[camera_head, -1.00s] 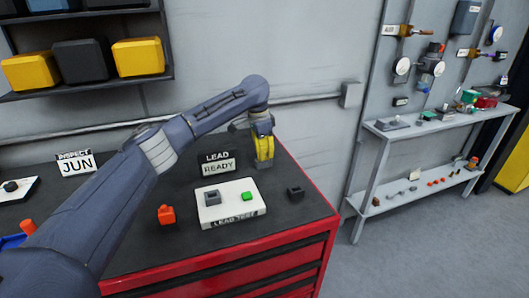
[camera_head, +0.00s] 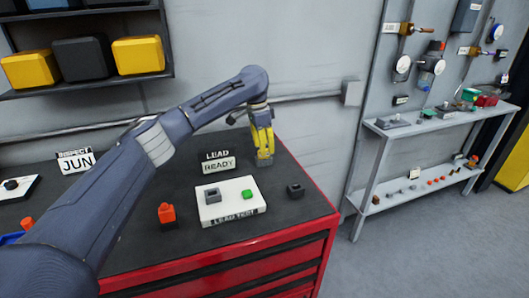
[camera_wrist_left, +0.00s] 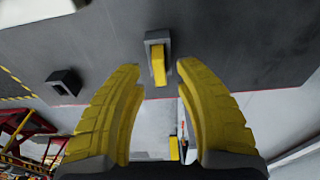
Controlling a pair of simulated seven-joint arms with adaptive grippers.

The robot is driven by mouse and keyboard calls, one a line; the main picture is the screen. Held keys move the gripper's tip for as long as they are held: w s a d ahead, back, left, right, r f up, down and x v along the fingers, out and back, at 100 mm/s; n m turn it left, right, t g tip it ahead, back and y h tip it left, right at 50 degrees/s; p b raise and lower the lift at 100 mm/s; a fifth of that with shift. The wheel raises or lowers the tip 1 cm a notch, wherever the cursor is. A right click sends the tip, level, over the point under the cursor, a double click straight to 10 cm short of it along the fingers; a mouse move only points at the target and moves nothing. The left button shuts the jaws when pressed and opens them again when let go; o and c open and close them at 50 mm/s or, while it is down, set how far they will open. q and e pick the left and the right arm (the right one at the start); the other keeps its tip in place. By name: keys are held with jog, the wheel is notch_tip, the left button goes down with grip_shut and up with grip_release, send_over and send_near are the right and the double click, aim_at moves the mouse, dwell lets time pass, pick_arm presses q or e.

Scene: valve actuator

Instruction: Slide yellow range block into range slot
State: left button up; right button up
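The yellow range block (camera_wrist_left: 159,66) sits in a light grey holder (camera_wrist_left: 149,37) in the left wrist view. In the head view, a grey holder (camera_head: 265,162) shows just below the fingertips, and the block cannot be made out there. My left gripper (camera_head: 264,153) points down above this holder. A dark grey block with a black opening (camera_wrist_left: 66,82) stands apart from the holder. It also shows in the head view (camera_head: 295,190). I cannot tell which opening is the range slot. My right gripper is not in view.
A white LEAD TEST board (camera_head: 232,211) with a grey socket and a green block lies on the black bench top. An orange piece (camera_head: 166,213) stands to its left. A LEAD READY sign (camera_head: 218,162) stands behind it. The red bench edge is at the right.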

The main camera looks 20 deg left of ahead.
pick_arm(q)
notch_tip(320, 180, up, 9)
jog(key=a, duration=0.1)
jog(key=shift+s, duration=0.35)
jog(key=shift+r, duration=0.15)
